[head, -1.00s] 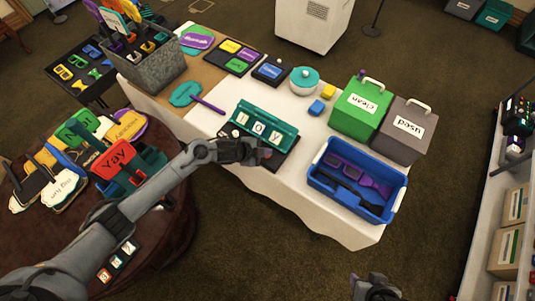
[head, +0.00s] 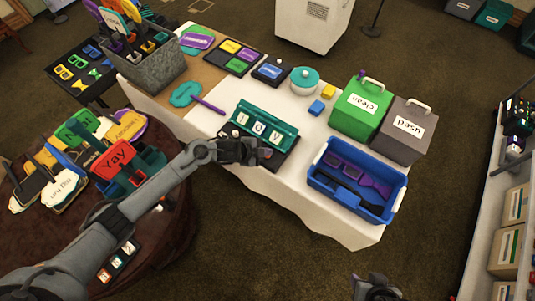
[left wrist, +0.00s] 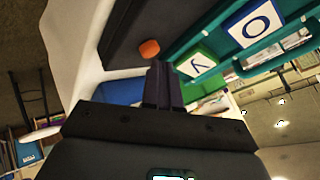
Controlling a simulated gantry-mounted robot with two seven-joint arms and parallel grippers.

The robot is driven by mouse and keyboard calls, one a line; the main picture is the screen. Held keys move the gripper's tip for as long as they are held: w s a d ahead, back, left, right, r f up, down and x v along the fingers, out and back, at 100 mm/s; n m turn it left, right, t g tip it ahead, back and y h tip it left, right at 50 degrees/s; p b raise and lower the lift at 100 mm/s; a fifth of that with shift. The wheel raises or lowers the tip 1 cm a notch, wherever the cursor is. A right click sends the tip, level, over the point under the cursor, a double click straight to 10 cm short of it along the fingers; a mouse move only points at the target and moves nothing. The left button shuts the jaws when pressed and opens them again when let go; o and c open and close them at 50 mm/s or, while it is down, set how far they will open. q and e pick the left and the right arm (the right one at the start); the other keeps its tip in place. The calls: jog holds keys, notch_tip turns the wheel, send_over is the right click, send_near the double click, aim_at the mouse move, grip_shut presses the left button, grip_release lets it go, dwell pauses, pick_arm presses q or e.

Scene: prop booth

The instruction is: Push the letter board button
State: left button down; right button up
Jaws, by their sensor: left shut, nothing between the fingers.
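The teal letter board (head: 268,117) stands on a dark base at the front edge of the white table, with white letter tiles on it. It also shows in the left wrist view (left wrist: 225,48), with tiles "O" and "y" readable. A round orange-red button (left wrist: 149,48) sits on the dark base, just beyond my fingertips in the left wrist view. My left gripper (left wrist: 163,68) is shut and empty. In the head view my left gripper (head: 262,153) is over the base's front part, close to the button; I cannot tell whether they touch. My right gripper (head: 375,287) is low, away from the table.
A blue bin (head: 345,205) with purple and black props stands right of the board. Green (head: 352,118) and grey (head: 398,140) lidded boxes stand behind it. A purple-handled teal paddle (head: 186,94) lies left of the board. A round table (head: 180,235) with signs stands at left.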

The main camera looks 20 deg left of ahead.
pick_arm(q)
jog(key=shift+f, duration=0.15)
dwell(0.4)
jog(key=shift+f, duration=0.3)
jog(key=shift+r, duration=0.1)
jog(key=shift+r+p, duration=0.35)
jog(key=shift+p, duration=0.1)
jog(key=shift+r, duration=0.1)
dwell(0.4)
notch_tip(320, 180, up, 6)
jog(key=p, duration=0.5)
jog(key=shift+p, duration=0.4)
